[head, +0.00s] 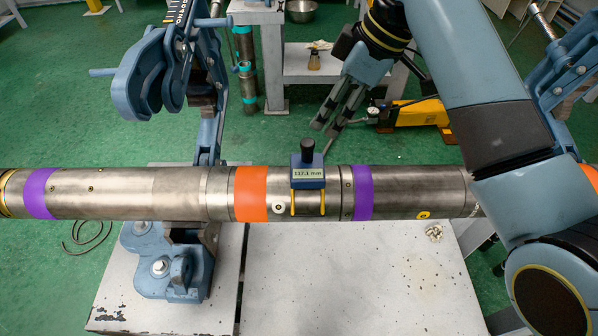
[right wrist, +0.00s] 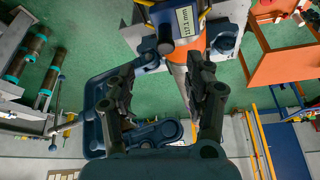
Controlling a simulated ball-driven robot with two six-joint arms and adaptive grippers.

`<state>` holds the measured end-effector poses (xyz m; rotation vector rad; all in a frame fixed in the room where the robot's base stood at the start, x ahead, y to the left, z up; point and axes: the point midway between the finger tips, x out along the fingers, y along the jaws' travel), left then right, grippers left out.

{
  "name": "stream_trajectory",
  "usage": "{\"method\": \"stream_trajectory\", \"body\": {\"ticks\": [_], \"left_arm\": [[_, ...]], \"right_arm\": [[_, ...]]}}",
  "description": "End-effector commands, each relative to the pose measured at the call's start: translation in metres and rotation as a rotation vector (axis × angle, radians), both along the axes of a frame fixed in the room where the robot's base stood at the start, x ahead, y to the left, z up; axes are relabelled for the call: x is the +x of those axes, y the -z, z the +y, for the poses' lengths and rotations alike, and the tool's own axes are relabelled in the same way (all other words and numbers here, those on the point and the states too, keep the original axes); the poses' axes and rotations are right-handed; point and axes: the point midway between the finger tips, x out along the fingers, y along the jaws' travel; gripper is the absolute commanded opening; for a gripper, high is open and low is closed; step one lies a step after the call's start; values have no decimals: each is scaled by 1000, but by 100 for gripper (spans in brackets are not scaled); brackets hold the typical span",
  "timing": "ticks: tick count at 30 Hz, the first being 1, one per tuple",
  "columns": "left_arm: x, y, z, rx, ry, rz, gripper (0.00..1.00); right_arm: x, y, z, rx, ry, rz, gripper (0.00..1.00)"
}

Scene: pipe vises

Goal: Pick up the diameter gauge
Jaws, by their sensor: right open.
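The diameter gauge (head: 308,172) is a dark blue block with a black knob on top, a display reading 117.1 mm and yellow legs. It sits astride the steel pipe (head: 400,190), between an orange and a purple band. In the right wrist view the gauge (right wrist: 188,22) is at the top, its knob towards the gripper. My right gripper (head: 327,127) is open and empty, beyond the pipe and a little right of the gauge, apart from it. Its two fingers also show in the right wrist view (right wrist: 155,88). My left gripper is not in view.
A blue pipe vise (head: 165,75) stands open-looking at the left, its base (head: 165,265) under the pipe. Another vise (head: 575,75) is at the right, partly behind my right arm. A yellow tool (head: 415,113) lies behind. Small pale pieces (head: 434,232) lie on the worktop.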

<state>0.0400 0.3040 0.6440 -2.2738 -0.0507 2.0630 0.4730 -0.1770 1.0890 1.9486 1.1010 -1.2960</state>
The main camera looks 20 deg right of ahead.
Motion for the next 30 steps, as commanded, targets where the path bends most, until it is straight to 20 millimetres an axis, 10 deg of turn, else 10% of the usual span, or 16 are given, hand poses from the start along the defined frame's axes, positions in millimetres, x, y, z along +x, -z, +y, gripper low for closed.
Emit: {"method": "stream_trajectory", "body": {"ticks": [19,30], "left_arm": [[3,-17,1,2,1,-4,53],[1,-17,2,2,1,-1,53]], "right_arm": [[10,81,32,-1,1,6,53],[12,90,35,-2,2,2,48]]}}
